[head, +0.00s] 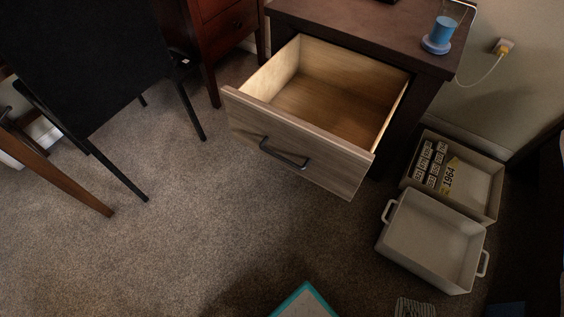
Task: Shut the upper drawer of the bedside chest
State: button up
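The bedside chest (355,36) is dark brown and stands at the top middle-right of the head view. Its upper drawer (296,143) is pulled far out towards the viewer. The drawer has a pale wood-grain front and a dark bar handle (284,153). Its inside is light wood and looks empty. No lower drawer is visible; the open one hides the chest's front below it. My gripper is not in the head view.
A blue item on a round base (436,45) stands on the chest top. Two pale trays (432,240) (480,172) lie on the carpet at right, the farther one holding small labelled blocks. A black chair (90,60) is at left.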

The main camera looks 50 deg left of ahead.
aim_at(320, 110)
jog(key=k, duration=0.25)
jog(key=u, duration=0.95)
jog(key=i, duration=0.45)
jog(key=z, duration=0.35)
jog(key=k, duration=0.7)
jog(key=u, duration=0.75)
jog(key=i, duration=0.4)
jog(key=z, duration=0.2)
